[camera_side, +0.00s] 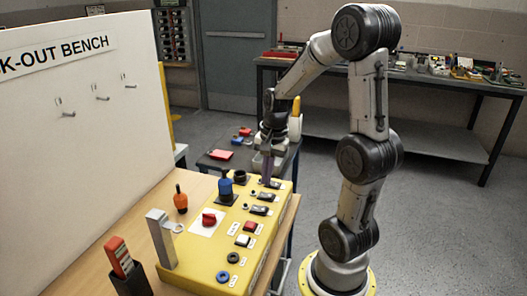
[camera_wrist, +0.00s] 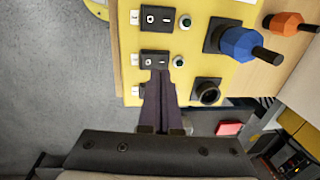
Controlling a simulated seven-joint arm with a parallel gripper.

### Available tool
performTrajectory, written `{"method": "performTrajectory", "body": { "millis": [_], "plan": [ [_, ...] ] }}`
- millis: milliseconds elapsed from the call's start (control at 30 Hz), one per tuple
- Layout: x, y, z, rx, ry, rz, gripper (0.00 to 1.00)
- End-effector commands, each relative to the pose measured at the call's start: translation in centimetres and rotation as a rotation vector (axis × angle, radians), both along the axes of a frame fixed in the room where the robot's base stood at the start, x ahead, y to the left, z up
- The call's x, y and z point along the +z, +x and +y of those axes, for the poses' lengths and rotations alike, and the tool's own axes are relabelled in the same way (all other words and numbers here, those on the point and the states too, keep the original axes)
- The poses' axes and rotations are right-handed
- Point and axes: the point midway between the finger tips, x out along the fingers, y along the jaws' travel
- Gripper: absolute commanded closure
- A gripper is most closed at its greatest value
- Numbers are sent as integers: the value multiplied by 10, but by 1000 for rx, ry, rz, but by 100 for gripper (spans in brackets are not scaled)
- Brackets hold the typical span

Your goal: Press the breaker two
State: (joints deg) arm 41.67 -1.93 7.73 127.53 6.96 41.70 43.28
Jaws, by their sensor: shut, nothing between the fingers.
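A yellow panel (camera_side: 205,262) carries a column of black rocker breakers along its right side. In the side view these are a far one (camera_side: 273,184), a middle one (camera_side: 267,197) and a near one (camera_side: 260,211). My gripper (camera_side: 266,182) points down at the far end of this column, its fingers together and empty. In the wrist view the fingertips (camera_wrist: 159,74) overlap the lower edge of the middle breaker (camera_wrist: 155,59). The breaker above it (camera_wrist: 158,18) is clear, and the far one is mostly hidden by the fingers. The labels are too small to read; I cannot tell whether the fingertips touch anything.
A blue knob (camera_side: 225,189) and a black round socket (camera_wrist: 207,92) stand beside the breakers. A red switch (camera_side: 209,219), a grey upright bracket (camera_side: 161,238) and an orange-handled tool (camera_side: 181,199) are further left. A white board (camera_side: 75,130) stands behind the bench.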

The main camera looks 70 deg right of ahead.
Motion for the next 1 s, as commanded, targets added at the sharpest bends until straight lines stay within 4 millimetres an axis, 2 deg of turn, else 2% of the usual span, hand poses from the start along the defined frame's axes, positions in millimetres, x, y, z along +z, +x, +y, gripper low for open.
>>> {"method": "performTrajectory", "body": {
  "millis": [100,300,500,700,1000],
  "plan": [
    [29,5,-1,1,-5,-6,100],
    [70,9,0,2,-4,-4,100],
    [96,12,0,1,-1,-1,100],
    [105,13,0,0,0,0,100],
    [105,13,0,0,0,0,100]
  ]
}}
